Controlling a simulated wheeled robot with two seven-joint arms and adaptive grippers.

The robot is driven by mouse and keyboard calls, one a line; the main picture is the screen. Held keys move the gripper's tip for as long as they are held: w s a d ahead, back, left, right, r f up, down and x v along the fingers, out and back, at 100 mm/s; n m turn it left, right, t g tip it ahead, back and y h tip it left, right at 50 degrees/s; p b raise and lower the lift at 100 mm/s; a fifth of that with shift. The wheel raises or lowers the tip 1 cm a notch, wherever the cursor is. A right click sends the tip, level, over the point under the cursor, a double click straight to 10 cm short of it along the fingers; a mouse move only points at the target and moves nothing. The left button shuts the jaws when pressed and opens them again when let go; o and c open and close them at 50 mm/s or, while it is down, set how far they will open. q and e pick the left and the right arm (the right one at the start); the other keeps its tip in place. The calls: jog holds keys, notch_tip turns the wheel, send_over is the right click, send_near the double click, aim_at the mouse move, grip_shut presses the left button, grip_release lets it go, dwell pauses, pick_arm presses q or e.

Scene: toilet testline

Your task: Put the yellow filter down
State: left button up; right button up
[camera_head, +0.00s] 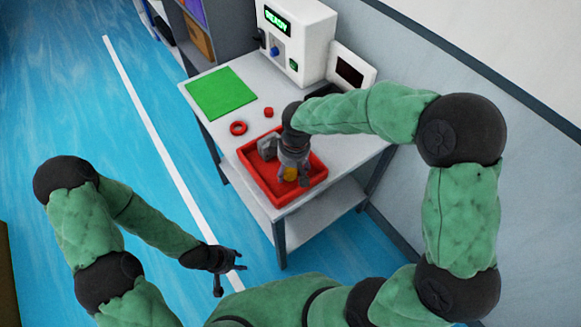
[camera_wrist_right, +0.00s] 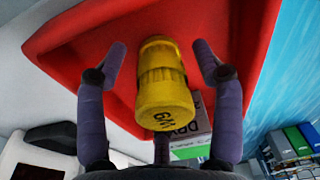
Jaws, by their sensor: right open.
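The yellow filter (camera_wrist_right: 163,85) is a ribbed cylinder with dark letters on its end. In the right wrist view it stands between the two spread fingers of my right gripper (camera_wrist_right: 160,65), with a gap on both sides. In the head view only a small yellow part (camera_head: 290,174) of it shows under my right gripper (camera_head: 292,178), inside the red tray (camera_head: 316,180). Whether the filter touches the tray floor is hard to tell. My left gripper (camera_head: 238,262) is empty, low and away from the table, with its fingers apart.
A grey part (camera_head: 267,147) lies in the tray. A red ring (camera_head: 238,128), a small red piece (camera_head: 268,112) and a green mat (camera_head: 221,93) lie on the table. A white machine (camera_head: 300,40) reading READY stands behind. The table's left front edge is clear.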

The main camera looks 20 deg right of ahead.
jog(key=r+p, duration=0.1)
jog(key=r, duration=0.3)
jog(key=r+p, duration=0.1)
jog(key=r, duration=0.3)
jog(key=r+p, duration=0.2)
jog(key=r, duration=0.2)
jog(key=shift+s+d+r, duration=0.1)
jog(key=shift+s+d, duration=0.3)
dwell(0.8)
